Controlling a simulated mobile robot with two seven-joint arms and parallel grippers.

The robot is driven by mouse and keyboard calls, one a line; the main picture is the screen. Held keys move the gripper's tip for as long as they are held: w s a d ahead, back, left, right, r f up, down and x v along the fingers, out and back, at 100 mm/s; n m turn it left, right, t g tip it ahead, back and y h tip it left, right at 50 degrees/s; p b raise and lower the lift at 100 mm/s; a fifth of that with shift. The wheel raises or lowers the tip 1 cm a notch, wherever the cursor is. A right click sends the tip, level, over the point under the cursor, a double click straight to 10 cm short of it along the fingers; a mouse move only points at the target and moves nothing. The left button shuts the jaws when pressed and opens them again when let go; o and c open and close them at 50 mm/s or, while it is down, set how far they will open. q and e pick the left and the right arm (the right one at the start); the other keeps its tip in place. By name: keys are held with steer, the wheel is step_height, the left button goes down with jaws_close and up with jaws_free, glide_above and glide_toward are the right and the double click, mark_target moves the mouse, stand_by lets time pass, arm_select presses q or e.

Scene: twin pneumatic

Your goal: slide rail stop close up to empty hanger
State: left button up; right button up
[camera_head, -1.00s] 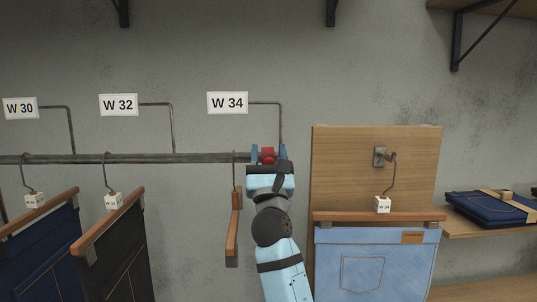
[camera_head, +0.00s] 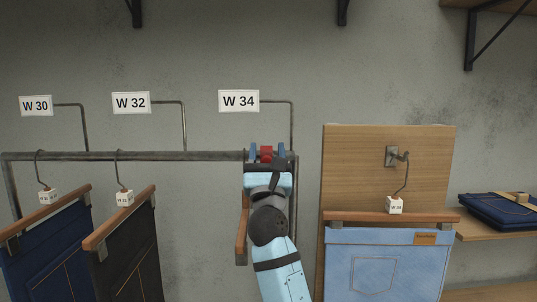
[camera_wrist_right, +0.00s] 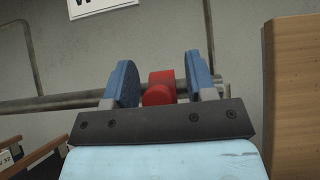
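The red rail stop (camera_head: 266,153) sits on the horizontal metal rail (camera_head: 200,156) near its right end. My right gripper (camera_head: 267,153) has its two blue fingers on either side of the stop, with narrow gaps visible. In the right wrist view the red stop (camera_wrist_right: 160,88) shows between the fingers of my right gripper (camera_wrist_right: 162,82); I cannot tell whether either finger touches it. The empty wooden hanger (camera_head: 242,238) hangs just left of my right arm, mostly hidden behind it and the gripper. My left gripper is out of view.
Two hangers with dark blue jeans (camera_head: 48,250) and black jeans (camera_head: 128,255) hang farther left. A wooden board (camera_head: 365,150) with light blue jeans (camera_head: 385,265) stands close on the right. Size sign W 34 (camera_head: 239,101) is above the rail.

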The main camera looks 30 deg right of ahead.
steer(key=b+v, duration=0.2)
steer(key=v, duration=0.5)
steer(key=shift+s+f, duration=0.15)
steer(key=shift+f, duration=0.05)
